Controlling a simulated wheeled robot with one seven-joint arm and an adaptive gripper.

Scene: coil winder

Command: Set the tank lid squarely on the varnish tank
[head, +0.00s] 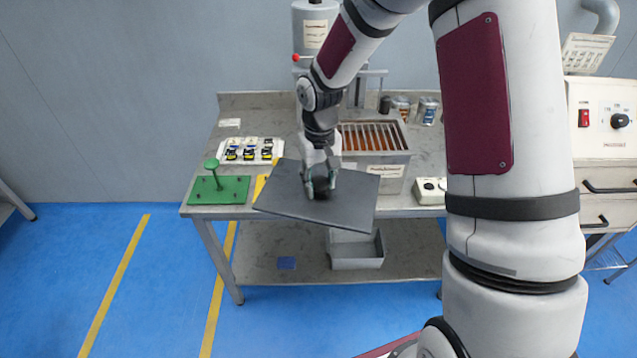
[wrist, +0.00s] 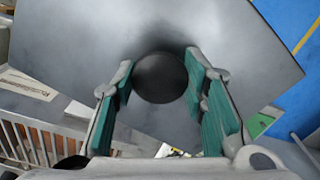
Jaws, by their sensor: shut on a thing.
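The tank lid (head: 340,211) is a dark grey flat plate with a round black knob (wrist: 160,77) at its middle. My gripper (head: 320,190) is shut on the knob, with a green-padded finger on each side of it in the wrist view (wrist: 163,85). The lid hangs in front of the bench's front edge, turned and slightly tilted relative to the tank. The varnish tank (head: 395,178) is a grey metal box on the bench, open at the top, with a row of bars over brown varnish. The lid hides part of its front left.
A green plate with a knobbed post (head: 219,188) and a white tray of small parts (head: 251,150) stand left of the tank. A white control box (head: 430,190) is right of it, with cans (head: 427,111) behind. A grey bin (head: 357,253) sits on the lower shelf.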

